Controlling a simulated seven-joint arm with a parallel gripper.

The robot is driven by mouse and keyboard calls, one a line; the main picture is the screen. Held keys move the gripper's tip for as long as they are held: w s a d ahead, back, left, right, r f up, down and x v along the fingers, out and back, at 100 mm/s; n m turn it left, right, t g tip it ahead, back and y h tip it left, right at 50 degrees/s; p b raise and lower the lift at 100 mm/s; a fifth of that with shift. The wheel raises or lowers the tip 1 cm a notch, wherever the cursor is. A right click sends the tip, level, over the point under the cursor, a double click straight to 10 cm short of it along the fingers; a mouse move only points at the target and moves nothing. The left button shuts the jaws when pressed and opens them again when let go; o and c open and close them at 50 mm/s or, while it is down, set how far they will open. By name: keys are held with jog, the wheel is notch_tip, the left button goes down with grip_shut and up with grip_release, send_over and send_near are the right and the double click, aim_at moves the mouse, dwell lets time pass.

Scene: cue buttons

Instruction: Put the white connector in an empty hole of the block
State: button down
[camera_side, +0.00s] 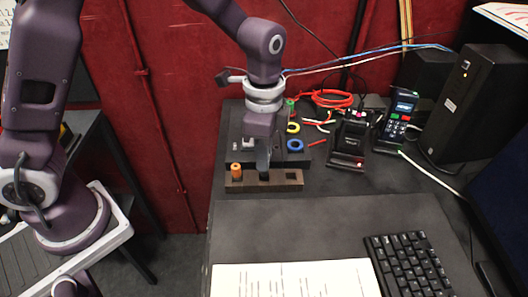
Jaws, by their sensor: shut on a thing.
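The brown block (276,187) lies across the dark table. An orange connector (236,170) stands in it at the left end. A dark empty hole (292,178) shows near its right end. My gripper (264,173) points straight down over the middle of the block, with its tips at or just above the top. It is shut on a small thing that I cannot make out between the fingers. Small pale grey-white pieces (249,143) sit on the black platform (222,156) behind the block. I cannot tell whether the white connector is one of them or is in my gripper.
Blue and yellow rings (295,145) lie right of the platform. A black device with a red light (349,140), a handset (397,122) and loose cables (333,98) stand farther right. A keyboard (409,265) and a paper sheet (296,279) lie in front. The table between is clear.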

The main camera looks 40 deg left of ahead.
jog(key=shift+f, duration=1.65)
dwell(2.1)
jog(key=c, duration=1.3)
grip_release()
jog(key=shift+o, duration=0.5)
jog(key=shift+o, duration=0.5)
jog(key=shift+r, duration=3.5)
